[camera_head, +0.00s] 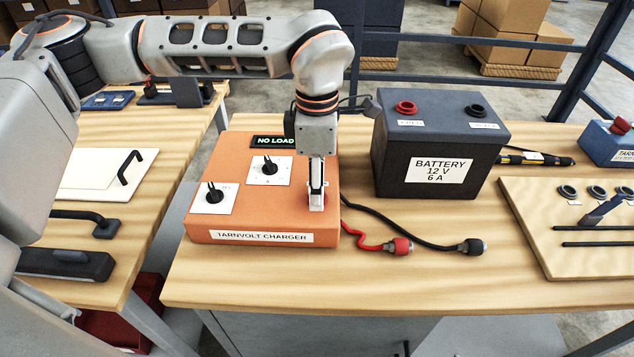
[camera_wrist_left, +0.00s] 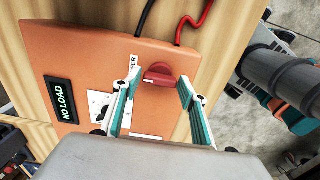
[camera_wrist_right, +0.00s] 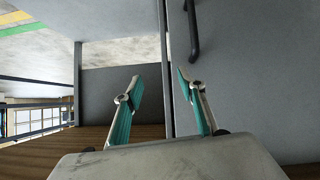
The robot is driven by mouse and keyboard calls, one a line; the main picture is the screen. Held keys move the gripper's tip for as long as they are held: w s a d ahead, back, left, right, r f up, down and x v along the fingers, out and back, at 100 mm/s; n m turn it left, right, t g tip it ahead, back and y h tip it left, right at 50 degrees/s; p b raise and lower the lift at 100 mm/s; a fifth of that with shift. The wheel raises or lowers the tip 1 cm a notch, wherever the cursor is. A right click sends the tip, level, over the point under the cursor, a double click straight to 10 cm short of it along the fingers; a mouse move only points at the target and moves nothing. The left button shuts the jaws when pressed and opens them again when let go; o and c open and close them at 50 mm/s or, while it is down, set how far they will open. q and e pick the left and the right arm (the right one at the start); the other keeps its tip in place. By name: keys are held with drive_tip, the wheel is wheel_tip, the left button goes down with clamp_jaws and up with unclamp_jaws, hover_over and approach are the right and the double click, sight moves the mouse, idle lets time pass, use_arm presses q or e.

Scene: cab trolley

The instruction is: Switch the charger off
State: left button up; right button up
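The orange Tarnvolt charger (camera_head: 262,225) lies on the wooden bench; its display (camera_head: 272,141) reads NO LOAD. Two black knobs on white plates sit on its top. A red rotary knob (camera_wrist_left: 158,75) is on the charger's top beside a white label that is partly cut off from view. My left gripper (camera_head: 316,205) points down over the charger's right part, mostly hiding that knob in the head view. In the left wrist view its fingers (camera_wrist_left: 159,76) are open on either side of the red knob, with gaps visible. My right gripper (camera_wrist_right: 159,77) is open and empty, facing a grey panel.
A dark 12 V battery (camera_head: 440,145) stands right of the charger. Red and black clamp leads (camera_head: 398,245) lie on the bench in front of it. A wooden board (camera_head: 590,250) with fittings is at the right. Another bench (camera_head: 110,290) is at the left.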

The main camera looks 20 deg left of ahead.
use_arm(q)
drive_tip(key=c, duration=0.5)
drive_tip(key=shift+n, duration=1.3)
drive_tip(key=n, duration=0.5)
drive_tip(key=shift+b, duration=0.35)
drive_tip(key=n, duration=0.5)
drive_tip(key=shift+n, duration=0.4)
drive_tip(key=shift+n+b, duration=0.4)
drive_tip(key=shift+n, duration=1.8)
